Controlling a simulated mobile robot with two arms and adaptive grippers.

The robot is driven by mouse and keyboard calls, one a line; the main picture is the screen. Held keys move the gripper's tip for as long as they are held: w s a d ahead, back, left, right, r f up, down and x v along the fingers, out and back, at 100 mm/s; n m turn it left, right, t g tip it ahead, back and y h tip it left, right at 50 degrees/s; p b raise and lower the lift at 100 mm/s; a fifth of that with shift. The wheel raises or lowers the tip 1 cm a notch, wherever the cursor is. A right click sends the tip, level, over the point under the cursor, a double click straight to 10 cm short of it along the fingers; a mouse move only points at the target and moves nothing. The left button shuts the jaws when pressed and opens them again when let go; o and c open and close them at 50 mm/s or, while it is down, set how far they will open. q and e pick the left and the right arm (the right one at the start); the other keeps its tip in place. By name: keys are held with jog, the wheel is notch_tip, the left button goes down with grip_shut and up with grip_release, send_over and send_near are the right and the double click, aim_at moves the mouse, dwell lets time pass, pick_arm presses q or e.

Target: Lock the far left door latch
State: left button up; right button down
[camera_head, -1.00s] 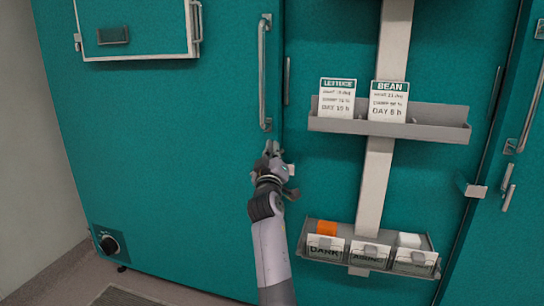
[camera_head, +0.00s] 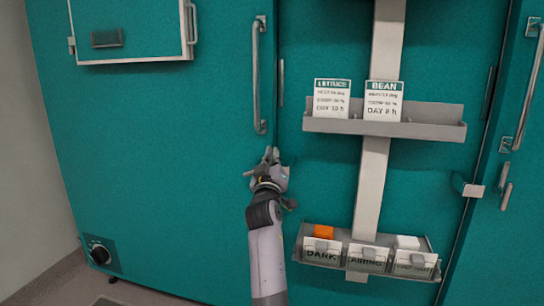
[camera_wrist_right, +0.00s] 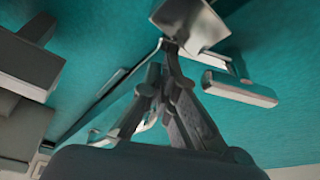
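The far left door (camera_head: 160,170) is the large green one on the left, with a vertical bar handle (camera_head: 257,75). My right gripper (camera_head: 270,154) is in front of its right edge, just below the handle. In the right wrist view its fingers (camera_wrist_right: 167,60) converge and look shut, with nothing visible between them. A metal latch plate (camera_wrist_right: 190,22) and a metal bar (camera_wrist_right: 240,90) lie close beyond the fingertips there; I cannot tell whether they touch. In the head view my gripper mostly hides this latch. My left gripper is not in view.
A grey shelf (camera_head: 440,130) with Lettuce and Bean cards stands right of the gripper. A lower tray (camera_head: 430,262) holds labelled cards and small blocks. Another door at the right has a similar latch (camera_head: 473,190). A dial (camera_head: 99,252) is at the lower left.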

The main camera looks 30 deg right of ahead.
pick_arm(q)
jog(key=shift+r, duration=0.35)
pick_arm(e)
jog(key=shift+s+d+f, duration=0.25)
jog(key=shift+f, duration=0.15)
jog(key=shift+r, duration=0.1)
